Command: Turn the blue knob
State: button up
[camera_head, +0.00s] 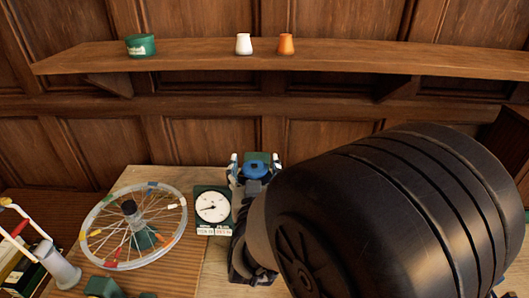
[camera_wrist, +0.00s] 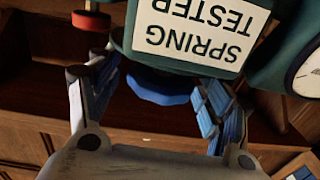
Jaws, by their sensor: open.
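The blue knob (camera_head: 257,169) is at the back of the bench, beside the dial gauge in the head view. In the wrist view the blue knob (camera_wrist: 160,88) sits just below a dark green body with a white "SPRING TESTER" label (camera_wrist: 200,32). My gripper (camera_head: 255,163) is open, with one finger on each side of the knob. In the wrist view the fingers of my gripper (camera_wrist: 158,92) flank the knob, with a visible gap on each side. Part of the tester is hidden behind my arm in the head view.
A white dial (camera_head: 212,207) on a green mount stands just left of my gripper. A spoked wheel (camera_head: 133,226) with coloured tags lies further left. A red disc (camera_wrist: 91,20) is near the left finger. A wooden shelf (camera_head: 190,61) holding small pots runs above.

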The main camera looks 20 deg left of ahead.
jog(key=shift+s, duration=0.1)
jog(key=c, duration=1.1)
jog(key=shift+o, duration=0.2)
jog(key=shift+a+m+h, duration=0.1)
jog(key=shift+m+h, duration=0.2)
jog(key=shift+h, duration=0.2)
jog(key=shift+m+h, duration=0.5)
jog(key=shift+h, duration=0.2)
jog(key=m+h+p, duration=0.1)
jog(key=m+h, duration=0.1)
jog(key=h, duration=0.1)
jog(key=shift+a+r+t+h, duration=0.1)
jog(key=shift+t+h, duration=0.2)
jog(key=shift+h, duration=0.1)
jog(key=m+g+h+p, duration=0.1)
jog(key=m+h, duration=0.1)
jog(key=h, duration=0.1)
jog(key=m+g+h+p, duration=0.1)
jog(key=m+h+p, duration=0.1)
jog(key=m+h, duration=0.1)
jog(key=shift+h+p, duration=0.3)
jog(key=shift+h, duration=0.5)
jog(key=shift+m+g+h, duration=0.4)
jog(key=shift+m, duration=0.1)
